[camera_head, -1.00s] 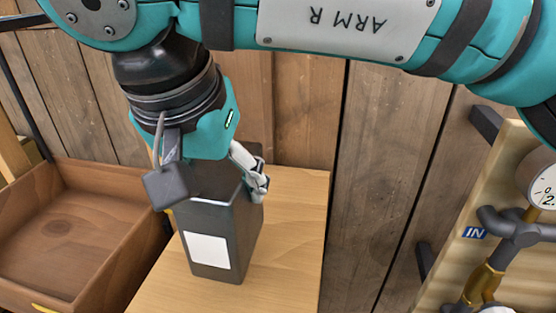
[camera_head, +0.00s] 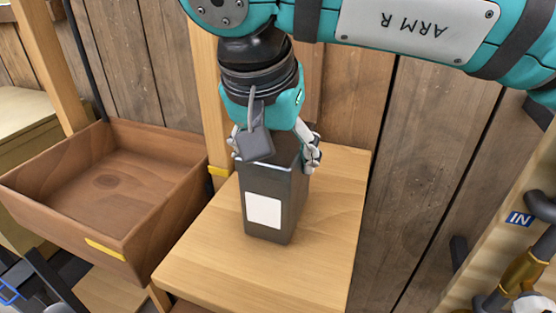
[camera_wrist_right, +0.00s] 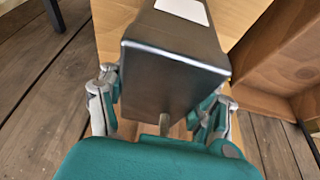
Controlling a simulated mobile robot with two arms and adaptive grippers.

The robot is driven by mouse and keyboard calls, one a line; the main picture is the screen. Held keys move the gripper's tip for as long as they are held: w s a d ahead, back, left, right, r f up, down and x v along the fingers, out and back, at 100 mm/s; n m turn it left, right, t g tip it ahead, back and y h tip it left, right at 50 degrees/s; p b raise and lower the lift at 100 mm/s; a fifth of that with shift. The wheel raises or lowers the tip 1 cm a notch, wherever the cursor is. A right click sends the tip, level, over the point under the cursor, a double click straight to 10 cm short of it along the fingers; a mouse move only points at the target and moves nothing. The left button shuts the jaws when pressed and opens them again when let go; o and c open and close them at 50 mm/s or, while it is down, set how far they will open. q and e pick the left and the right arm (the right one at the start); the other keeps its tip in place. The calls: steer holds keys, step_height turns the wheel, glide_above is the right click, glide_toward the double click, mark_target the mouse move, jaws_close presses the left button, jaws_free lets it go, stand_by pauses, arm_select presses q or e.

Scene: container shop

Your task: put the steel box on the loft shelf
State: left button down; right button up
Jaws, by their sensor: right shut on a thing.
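The steel box (camera_head: 272,200) is a tall dark grey box with a white label on its front. It is upright at the light wooden shelf (camera_head: 332,215); whether its base touches the board I cannot tell. My right gripper (camera_head: 277,150) comes down from above and is shut on the box's upper part, one finger on either side. In the right wrist view the box (camera_wrist_right: 172,75) sits between both fingers. My left gripper is not in view.
A brown wooden tray (camera_head: 100,235) with a yellow mark stands left of the shelf. A wooden post (camera_head: 210,95) rises behind the shelf's left side. Plank wall lies behind. A panel with grey and brass pipes (camera_head: 520,265) is at the right. Bare board lies right of the box.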

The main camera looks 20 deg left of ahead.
steer(key=shift+w, duration=0.15)
steer(key=shift+w+d+f, duration=0.1)
steer(key=shift+w, duration=0.25)
steer(key=o, duration=1.2)
steer(key=shift+w+f, duration=0.25)
steer(key=shift+w, duration=0.05)
steer(key=shift+o, duration=1.2)
steer(key=shift+w+d, duration=0.1)
steer(key=o, duration=0.3)
steer(key=shift+s+r, duration=0.1)
steer(key=shift+s, duration=0.35)
steer(key=shift+r, duration=0.35)
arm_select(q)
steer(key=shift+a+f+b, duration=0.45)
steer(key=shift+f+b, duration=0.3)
arm_select(e)
steer(key=v, duration=1.1)
steer(key=shift+r, duration=0.25)
